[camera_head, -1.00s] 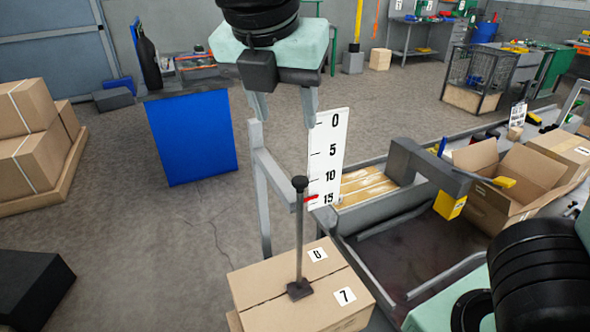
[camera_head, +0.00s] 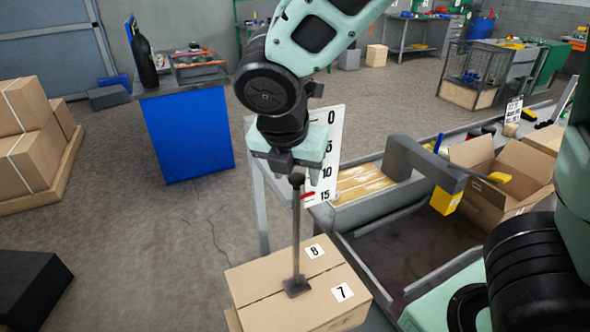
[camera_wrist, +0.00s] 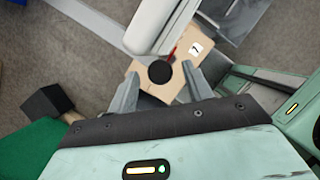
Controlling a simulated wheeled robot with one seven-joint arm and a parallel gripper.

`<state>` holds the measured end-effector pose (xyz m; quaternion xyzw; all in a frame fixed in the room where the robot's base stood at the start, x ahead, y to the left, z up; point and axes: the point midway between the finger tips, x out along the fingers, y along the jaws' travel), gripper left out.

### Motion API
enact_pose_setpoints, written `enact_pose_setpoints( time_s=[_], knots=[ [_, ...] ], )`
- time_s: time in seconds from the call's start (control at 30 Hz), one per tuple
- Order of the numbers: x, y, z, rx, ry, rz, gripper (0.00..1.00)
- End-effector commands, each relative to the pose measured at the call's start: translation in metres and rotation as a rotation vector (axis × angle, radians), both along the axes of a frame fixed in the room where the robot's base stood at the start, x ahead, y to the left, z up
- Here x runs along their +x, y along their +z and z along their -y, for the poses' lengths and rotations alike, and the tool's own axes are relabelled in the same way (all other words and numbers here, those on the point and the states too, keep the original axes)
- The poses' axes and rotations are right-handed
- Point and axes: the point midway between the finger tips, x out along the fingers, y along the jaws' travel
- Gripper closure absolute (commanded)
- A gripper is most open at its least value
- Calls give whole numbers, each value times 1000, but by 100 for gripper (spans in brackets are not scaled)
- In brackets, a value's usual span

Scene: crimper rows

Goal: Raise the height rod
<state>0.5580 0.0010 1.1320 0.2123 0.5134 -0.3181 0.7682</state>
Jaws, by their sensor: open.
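The height rod (camera_head: 297,235) is a thin grey post with a dark round knob on top. It stands upright on a square dark foot on the cardboard box (camera_head: 260,305). A red pointer (camera_head: 308,195) sits beside the rod near the 15 mark of the white scale board (camera_head: 336,150). My gripper (camera_head: 295,182) is open, pointing down at the knob. In the wrist view the knob (camera_wrist: 159,72) lies between the spread fingers of my gripper (camera_wrist: 162,86), with gaps on both sides. Contact with the rod cannot be told.
The box carries labels, one of them 7. A grey frame and conveyor (camera_head: 410,250) stand to the right, with a grey and yellow arm-like fixture (camera_head: 425,165) and an open carton (camera_head: 500,180). A blue cabinet (camera_head: 188,135) stands behind left.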

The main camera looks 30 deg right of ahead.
Motion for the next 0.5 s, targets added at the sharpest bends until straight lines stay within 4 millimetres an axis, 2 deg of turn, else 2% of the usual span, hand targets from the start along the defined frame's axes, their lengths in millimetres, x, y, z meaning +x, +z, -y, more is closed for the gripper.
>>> enact_pose_setpoints(
  time_s=[0.2,0.23,0.4,0.5],
  knots=[
    [0,0,0,0,-1,0,50],
    [0,0,0,0,0,0,52],
    [0,0,0,0,-1,0,100],
    [0,0,0,0,-1,0,100]
  ],
)
